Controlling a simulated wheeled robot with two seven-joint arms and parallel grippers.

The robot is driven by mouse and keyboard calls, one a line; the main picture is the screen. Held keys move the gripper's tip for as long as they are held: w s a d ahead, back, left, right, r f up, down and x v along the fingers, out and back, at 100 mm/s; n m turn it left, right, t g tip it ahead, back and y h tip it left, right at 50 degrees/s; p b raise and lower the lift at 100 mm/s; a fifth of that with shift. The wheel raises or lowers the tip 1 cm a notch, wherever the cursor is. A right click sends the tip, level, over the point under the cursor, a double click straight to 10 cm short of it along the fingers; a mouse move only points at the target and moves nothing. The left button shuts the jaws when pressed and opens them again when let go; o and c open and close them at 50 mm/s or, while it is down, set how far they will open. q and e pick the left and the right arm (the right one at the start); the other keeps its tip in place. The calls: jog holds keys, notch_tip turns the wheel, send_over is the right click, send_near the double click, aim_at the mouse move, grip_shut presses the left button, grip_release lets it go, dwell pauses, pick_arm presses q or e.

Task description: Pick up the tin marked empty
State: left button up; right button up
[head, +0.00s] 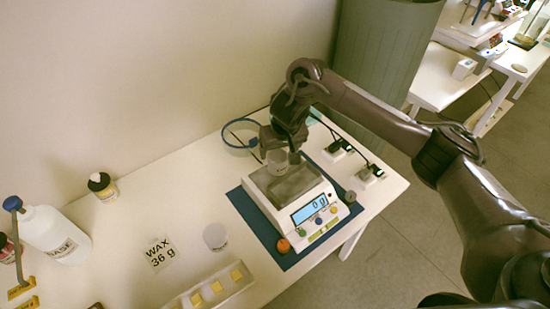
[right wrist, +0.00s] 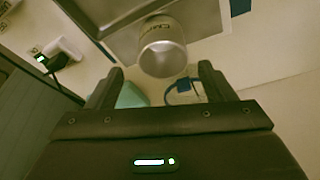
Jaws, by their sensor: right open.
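A small grey-white tin (head: 277,163) is at the back of the scale's steel pan, below my right gripper (head: 283,150). In the right wrist view the tin (right wrist: 163,52) shows dark lettering near its rim, only partly readable. My right gripper (right wrist: 160,82) is open, with one finger on each side and the tin just beyond the fingertips, not clasped. The scale (head: 318,207) shows 0 g. A second pale tin (head: 215,236) stands on the table left of the scale; I see no lettering on it. My left gripper is not in view.
The scale stands on a blue mat (head: 250,213). A "WAX 36 g" card (head: 160,254), a tray (head: 214,290) with yellowish blocks, a white bottle (head: 57,235) and a black-capped jar (head: 103,187) are to the left. Black plugs (head: 340,149) and a blue cable (head: 228,134) lie near the arm.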

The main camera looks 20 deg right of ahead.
aim_at(277, 160)
notch_tip(277, 160, down, 3)
jog(key=shift+a+r+b, duration=0.1)
jog(key=shift+b, duration=0.35)
jog(key=x, duration=0.2)
jog(key=shift+w+a+f, duration=0.1)
jog(key=shift+w+f, duration=0.1)
jog(key=shift+f, duration=0.1)
jog(key=shift+w+f, duration=0.25)
jog(key=shift+f, duration=0.25)
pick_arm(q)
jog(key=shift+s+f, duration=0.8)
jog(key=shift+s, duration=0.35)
pick_arm(e)
jog(key=c, duration=1)
